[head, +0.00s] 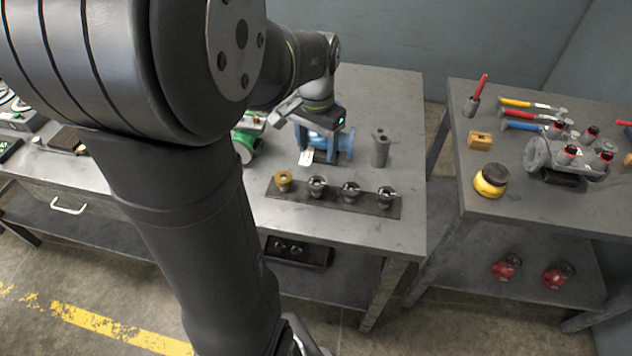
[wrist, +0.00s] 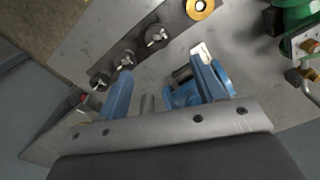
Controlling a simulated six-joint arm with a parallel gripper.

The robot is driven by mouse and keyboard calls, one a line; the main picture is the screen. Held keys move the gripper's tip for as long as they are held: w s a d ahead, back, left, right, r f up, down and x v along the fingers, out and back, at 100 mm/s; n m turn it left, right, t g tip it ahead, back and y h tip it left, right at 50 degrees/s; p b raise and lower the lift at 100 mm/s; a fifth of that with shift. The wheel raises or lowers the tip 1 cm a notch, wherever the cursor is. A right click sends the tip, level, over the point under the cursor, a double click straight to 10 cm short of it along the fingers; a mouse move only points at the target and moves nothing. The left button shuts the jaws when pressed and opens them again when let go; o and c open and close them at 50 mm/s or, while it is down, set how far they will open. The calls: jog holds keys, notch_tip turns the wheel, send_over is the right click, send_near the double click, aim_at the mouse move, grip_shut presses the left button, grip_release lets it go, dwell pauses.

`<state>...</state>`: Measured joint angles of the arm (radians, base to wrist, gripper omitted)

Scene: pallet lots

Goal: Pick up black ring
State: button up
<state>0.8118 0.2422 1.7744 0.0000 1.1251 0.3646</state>
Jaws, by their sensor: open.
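A dark strip (head: 334,201) on the middle bench carries a brass ring (head: 284,179) at its left end and several dark round pieces with metal tops, such as the one at the right end (head: 386,197). They also show in the wrist view, with the brass ring (wrist: 200,7) at the top and a black round piece (wrist: 100,81) at the left. I cannot tell for sure which one is the black ring. My gripper (wrist: 162,62) is open, its two blue fingers apart with nothing held between them. It is above the bench, behind the strip in the head view.
A blue valve (wrist: 185,95) with a white tag stands below my gripper. A grey cylinder (head: 380,149) stands right of it and a green device (head: 246,143) left. The right table holds hammers (head: 530,114) and a yellow-black round item (head: 491,181). The bench's front right is clear.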

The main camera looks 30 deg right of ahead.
send_over(317, 183)
notch_tip(317, 183, down, 6)
jog(key=shift+w, duration=0.15)
jog(key=f, duration=0.5)
jog(key=shift+s+f, duration=0.1)
jog(key=shift+s, duration=0.1)
jog(key=c, duration=1.1)
